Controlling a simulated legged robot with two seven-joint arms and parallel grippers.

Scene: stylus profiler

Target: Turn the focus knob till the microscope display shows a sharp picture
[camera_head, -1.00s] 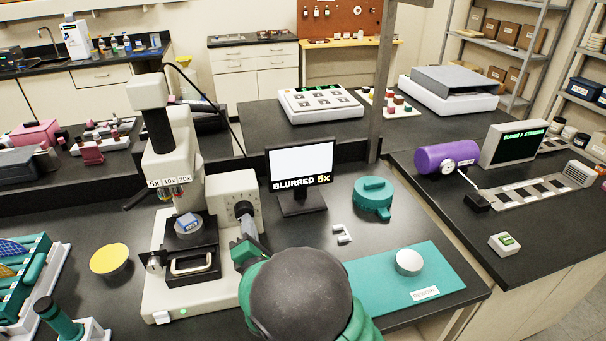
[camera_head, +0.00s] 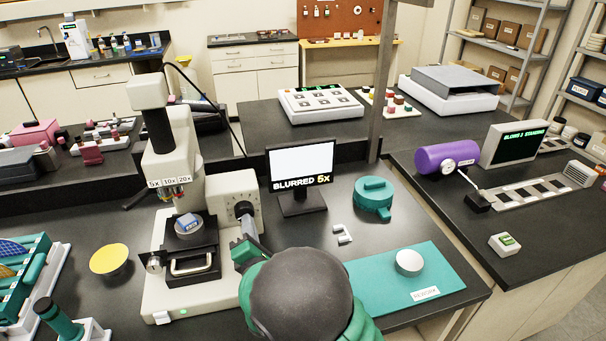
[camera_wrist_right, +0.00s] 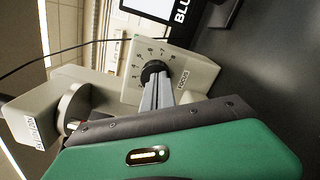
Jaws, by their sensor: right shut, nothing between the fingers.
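The microscope (camera_head: 178,150) stands on its white base left of centre. The focus block beside it carries a black focus knob with a dial; the knob shows in the right wrist view (camera_wrist_right: 154,70) above the word FOCUS. The display (camera_head: 301,165) right of the block has a blank white screen and reads "BLURRED 5x". My right gripper (camera_head: 243,244) is at the front of the focus block. In the right wrist view its fingers (camera_wrist_right: 154,92) are shut with their tips at the knob; I cannot tell if they touch it. My left gripper is not in view.
A teal mat (camera_head: 375,290) with a white round piece (camera_head: 409,262) lies at the right. A teal lidded pot (camera_head: 373,197) and a small white bracket (camera_head: 342,234) stand near the display. A yellow-topped dish (camera_head: 109,259) sits left of the base.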

